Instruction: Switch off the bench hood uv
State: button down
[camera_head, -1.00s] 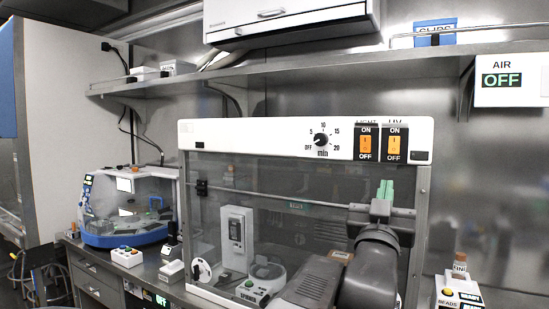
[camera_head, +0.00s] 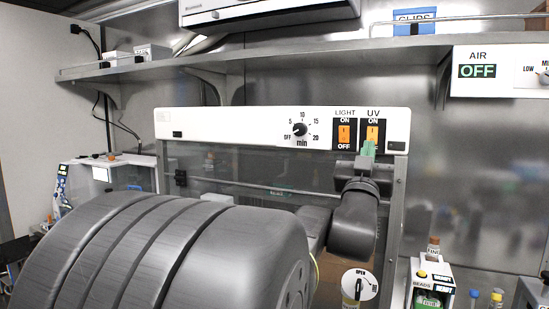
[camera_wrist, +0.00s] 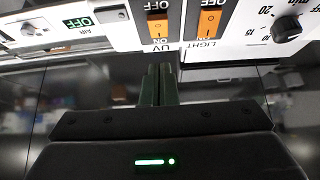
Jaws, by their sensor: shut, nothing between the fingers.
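The bench hood (camera_head: 230,123) has a white top panel with a timer dial and two orange rocker switches. The UV switch (camera_head: 372,132) is the right one, under its UV label; its ON label shows, while its OFF label is hidden by my fingers. In the wrist view, upside down, the UV switch (camera_wrist: 158,27) is left of the light switch (camera_wrist: 207,22). My gripper (camera_head: 368,149) has its green fingers shut together, empty, pointing up at the UV switch's lower end. It also shows in the wrist view (camera_wrist: 160,72). I cannot tell whether the tips touch the panel.
The light switch (camera_head: 344,133) is close to the left of my fingertips, and the timer dial (camera_head: 299,130) is farther left. A steel shelf (camera_head: 290,57) runs above the hood. An AIR panel (camera_head: 500,72) is at the upper right. A bead box (camera_head: 431,275) stands at the lower right.

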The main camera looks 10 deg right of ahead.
aim_at(372, 137)
jog(key=shift+w+d+r+p, duration=0.1)
jog(key=shift+w+d+p, duration=0.1)
jog(key=shift+w+d, duration=0.45)
jog(key=shift+w+d+p, duration=0.25)
jog(key=shift+w+d, duration=0.05)
jog(key=shift+w, duration=0.6)
jog(key=shift+w+d+r+p, duration=0.1)
jog(key=shift+w+d+p, duration=0.1)
jog(key=shift+w+d, duration=0.45)
jog(key=shift+w+a, duration=0.1)
jog(key=shift+a, duration=0.05)
jog(key=shift+f, duration=0.1)
jog(key=b, duration=0.1)
jog(key=t+b, duration=0.1)
jog(key=b, duration=0.1)
jog(key=shift+w+d+f, duration=0.1)
jog(key=shift+w+d, duration=0.1)
jog(key=shift+w, duration=0.15)
jog(key=shift+s, duration=0.1)
